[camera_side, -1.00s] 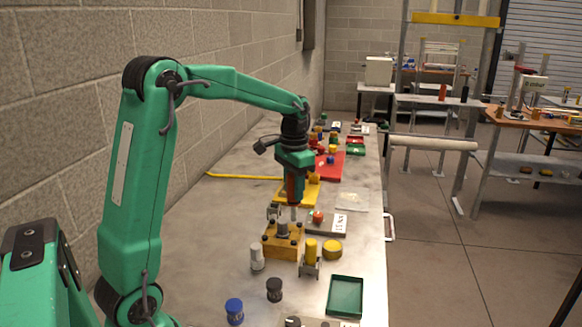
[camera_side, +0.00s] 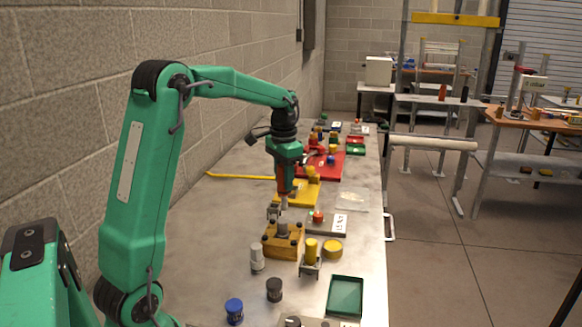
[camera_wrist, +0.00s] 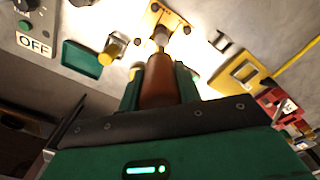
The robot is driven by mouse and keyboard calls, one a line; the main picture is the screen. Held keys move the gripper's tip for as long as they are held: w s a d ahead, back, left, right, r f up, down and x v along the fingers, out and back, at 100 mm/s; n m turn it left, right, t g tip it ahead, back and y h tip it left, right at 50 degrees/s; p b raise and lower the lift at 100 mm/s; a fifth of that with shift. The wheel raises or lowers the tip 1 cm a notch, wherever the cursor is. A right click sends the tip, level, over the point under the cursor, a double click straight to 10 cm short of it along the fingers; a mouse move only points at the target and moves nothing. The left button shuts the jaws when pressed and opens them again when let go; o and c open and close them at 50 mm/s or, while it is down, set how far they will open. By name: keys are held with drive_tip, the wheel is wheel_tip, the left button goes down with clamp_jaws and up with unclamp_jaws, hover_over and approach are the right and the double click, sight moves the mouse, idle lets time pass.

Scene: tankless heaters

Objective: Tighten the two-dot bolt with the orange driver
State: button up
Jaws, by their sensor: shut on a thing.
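The driver has a brown-orange handle (camera_wrist: 160,82) and a metal shaft (camera_wrist: 160,40). My gripper (camera_side: 284,168) is shut on its handle and holds it upright, tip down, in the side view. A wooden block (camera_side: 270,248) with several dark bolts stands on the bench just below the driver. It also shows at the top of the wrist view (camera_wrist: 152,20). The driver's tip is near the block's back edge in the side view, and I cannot tell whether it touches a bolt. The dot marks are too small to make out, so I cannot tell which bolt has two dots.
A yellow cylinder (camera_side: 311,252) in a metal holder, a yellow round piece (camera_side: 332,248) and a grey bottle (camera_side: 257,257) stand close around the block. A green tray (camera_side: 345,296) lies in front. A yellow plate (camera_side: 308,198) lies behind. The bench's left side is mostly clear.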

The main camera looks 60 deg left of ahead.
drive_tip(key=a, duration=0.6)
drive_tip(key=shift+s+a, duration=0.15)
drive_tip(key=shift+s, duration=0.05)
wheel_tip(320, 180, down, 6)
idle(0.8)
drive_tip(key=shift+f, duration=0.75)
idle(3.0)
drive_tip(key=shift+r, duration=0.1)
wheel_tip(320, 180, up, 7)
idle(1.3)
